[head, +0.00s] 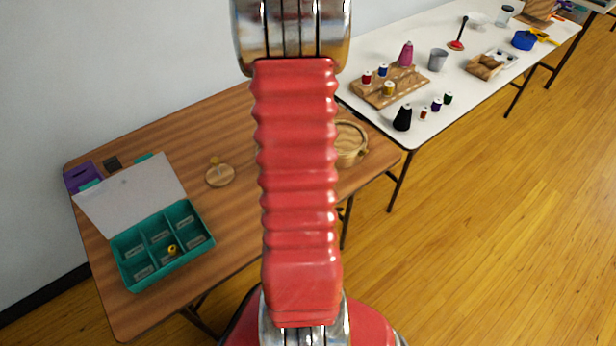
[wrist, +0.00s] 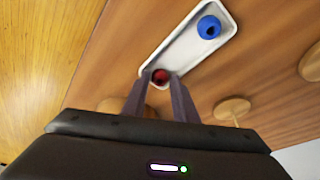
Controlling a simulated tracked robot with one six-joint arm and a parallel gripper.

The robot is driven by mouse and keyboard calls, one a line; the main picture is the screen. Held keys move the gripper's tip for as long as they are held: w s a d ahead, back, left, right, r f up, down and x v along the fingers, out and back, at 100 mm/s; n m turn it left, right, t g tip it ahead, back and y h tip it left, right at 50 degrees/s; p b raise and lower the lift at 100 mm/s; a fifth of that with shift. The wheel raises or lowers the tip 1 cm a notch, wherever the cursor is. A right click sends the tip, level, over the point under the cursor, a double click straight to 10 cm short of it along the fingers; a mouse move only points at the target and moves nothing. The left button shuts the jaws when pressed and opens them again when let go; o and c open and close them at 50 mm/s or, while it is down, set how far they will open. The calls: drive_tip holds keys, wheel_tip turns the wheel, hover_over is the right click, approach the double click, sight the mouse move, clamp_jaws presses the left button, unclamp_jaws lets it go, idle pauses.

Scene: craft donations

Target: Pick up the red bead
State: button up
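The red bead (wrist: 160,76) lies at the near end of a small white tray (wrist: 180,50) in the wrist view. A larger blue bead (wrist: 209,27) is at the tray's other end. My gripper (wrist: 160,75) is open, with its two dark fingers pointing at the tray. The red bead shows between the fingertips, with a slight gap at the sides. I cannot tell how far the tips are above or around it. In the head view my red arm hides the gripper, the tray and both beads.
A teal compartment box (head: 190,205) with its lid up holds a yellow bead (head: 172,249). A wooden stand (head: 220,176) and a round wooden hoop (head: 350,142) are on the brown table (head: 225,115). A white table (head: 400,50) with thread spools stands behind right.

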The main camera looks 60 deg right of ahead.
drive_tip(key=shift+f, duration=0.4)
drive_tip(key=shift+s+a+f, duration=0.1)
clamp_jaws()
